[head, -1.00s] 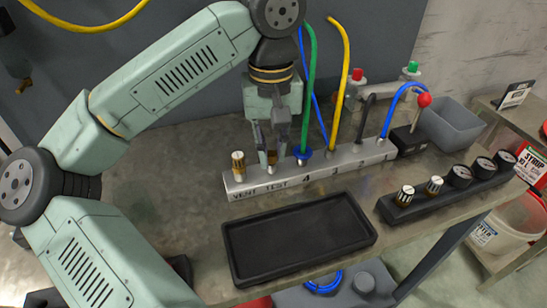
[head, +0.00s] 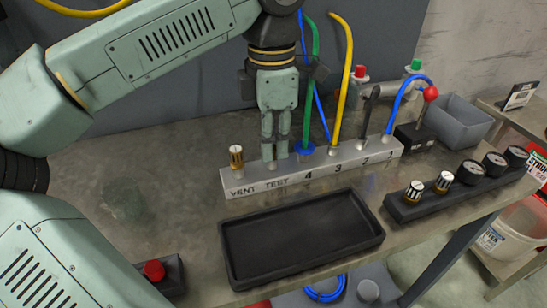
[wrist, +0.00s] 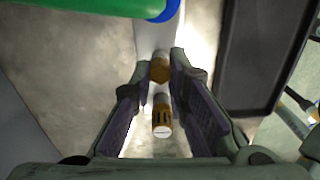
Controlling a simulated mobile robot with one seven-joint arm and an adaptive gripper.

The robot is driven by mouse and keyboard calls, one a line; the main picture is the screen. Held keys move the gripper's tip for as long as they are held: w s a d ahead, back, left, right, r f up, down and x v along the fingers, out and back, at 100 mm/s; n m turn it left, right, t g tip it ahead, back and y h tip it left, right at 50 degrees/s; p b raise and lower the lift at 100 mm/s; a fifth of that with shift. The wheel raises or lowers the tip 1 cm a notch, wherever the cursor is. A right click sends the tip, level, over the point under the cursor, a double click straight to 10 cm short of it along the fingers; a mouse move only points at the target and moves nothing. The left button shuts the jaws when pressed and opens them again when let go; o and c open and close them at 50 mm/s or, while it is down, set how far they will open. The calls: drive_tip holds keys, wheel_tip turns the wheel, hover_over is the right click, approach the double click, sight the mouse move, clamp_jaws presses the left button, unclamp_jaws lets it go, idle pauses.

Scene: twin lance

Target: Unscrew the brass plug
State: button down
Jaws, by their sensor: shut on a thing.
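The brass plug (wrist: 160,68) sits between my fingertips in the wrist view, at the TEST port of the grey manifold block (head: 325,167). My gripper (head: 275,155) points down at that port and is shut on the plug. In the head view the fingers hide the plug. A knurled brass knob with a white-marked top (head: 236,157) stands upright on the VENT port to the left. It also shows in the wrist view (wrist: 162,117), apart from the fingertips.
A green hose (head: 312,90) with a blue collar rises close to my gripper's right. A yellow hose (head: 344,85), a black handle and a blue hose follow. An empty black tray (head: 232,258) lies in front. Gauges and two knobs stand at right.

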drive_tip(key=n, duration=0.6)
drive_tip(key=shift+w+a+r+b, duration=0.15)
drive_tip(key=shift+a+b, duration=0.1)
drive_tip(key=shift+b, duration=0.1)
drive_tip(key=c, duration=1.7)
unclamp_jaws()
drive_tip(key=shift+d, duration=0.1)
